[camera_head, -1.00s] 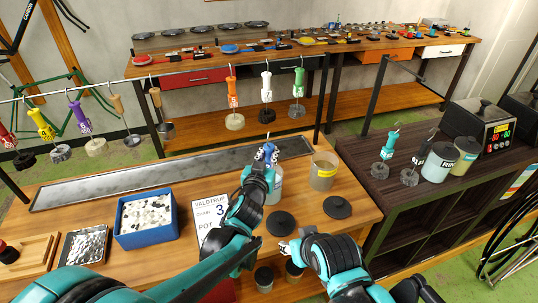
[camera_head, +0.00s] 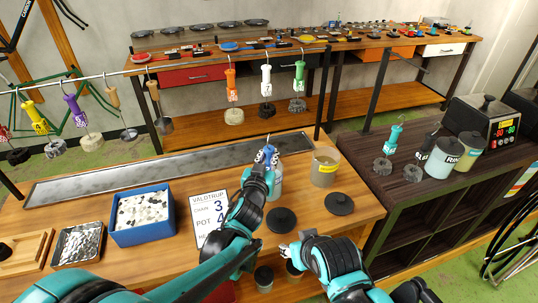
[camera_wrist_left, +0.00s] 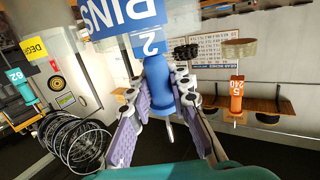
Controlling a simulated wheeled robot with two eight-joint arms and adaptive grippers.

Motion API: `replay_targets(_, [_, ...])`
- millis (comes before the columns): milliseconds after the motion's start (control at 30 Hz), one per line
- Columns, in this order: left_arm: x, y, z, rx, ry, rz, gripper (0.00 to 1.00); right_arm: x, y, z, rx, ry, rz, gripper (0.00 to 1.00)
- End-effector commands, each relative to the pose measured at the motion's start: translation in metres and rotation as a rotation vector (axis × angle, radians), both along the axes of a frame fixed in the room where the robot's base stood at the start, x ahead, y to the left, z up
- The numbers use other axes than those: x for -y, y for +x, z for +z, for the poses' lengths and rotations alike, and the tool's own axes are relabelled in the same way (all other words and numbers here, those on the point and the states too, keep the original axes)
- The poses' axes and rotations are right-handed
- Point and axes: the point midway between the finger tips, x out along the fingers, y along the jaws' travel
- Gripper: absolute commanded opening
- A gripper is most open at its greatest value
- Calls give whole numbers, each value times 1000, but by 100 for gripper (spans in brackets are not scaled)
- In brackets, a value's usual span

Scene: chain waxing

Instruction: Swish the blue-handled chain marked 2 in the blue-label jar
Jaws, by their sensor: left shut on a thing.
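The blue handle marked 2 (camera_wrist_left: 157,82) is between the fingers of my left gripper (camera_wrist_left: 158,100), which is shut on it. In the head view the blue handle (camera_head: 265,156) sticks up above the left gripper at the blue-label jar (camera_head: 277,182), which is partly hidden by my arm. In the left wrist view the picture is upside down and the jar's blue label (camera_wrist_left: 122,14) lies just beyond the handle. The chain under the handle is hidden, so its depth in the jar cannot be told. My right gripper (camera_head: 287,250) is low at the bench's front; its finger gap is unclear.
A yellow-label jar (camera_head: 325,168) stands just right of the blue-label jar. Two dark lids (camera_head: 281,220) (camera_head: 339,203) lie in front. A blue bin (camera_head: 143,222) and a sign (camera_head: 209,215) are left. Other handled chains hang from the rail behind, including an orange one (camera_head: 231,85).

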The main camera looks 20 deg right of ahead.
Motion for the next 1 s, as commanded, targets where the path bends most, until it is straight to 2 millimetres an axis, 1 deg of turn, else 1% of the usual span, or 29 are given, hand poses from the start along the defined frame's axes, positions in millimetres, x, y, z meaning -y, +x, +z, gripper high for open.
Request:
replay_targets(33, [0,0,13,1,-1,-1,0,0,0,12,0,0,0,44])
replay_targets(100, [0,0,27,1,-1,-1,0,0,1,22,0,0,0,44])
replay_targets(200, [0,0,37,1,-1,-1,0,0,1,31,0,0,0,44])
replay_targets(267, [0,0,33,1,-1,-1,0,0,1,26,0,0,0,44])
replay_targets(433, [0,0,2,1,-1,-1,0,0,0,-1,0,0,0,44])
replay_targets(500, [0,0,-4,1,-1,-1,0,0,0,-6,0,0,0,44])
replay_targets(533, [0,0,-3,1,-1,-1,0,0,0,-5,0,0,0,44])
replay_targets(700, [0,0,18,1,-1,-1,0,0,1,13,0,0,0,44])
replay_targets(1000, [0,0,50,1,-1,-1,0,0,1,38,0,0,0,44])
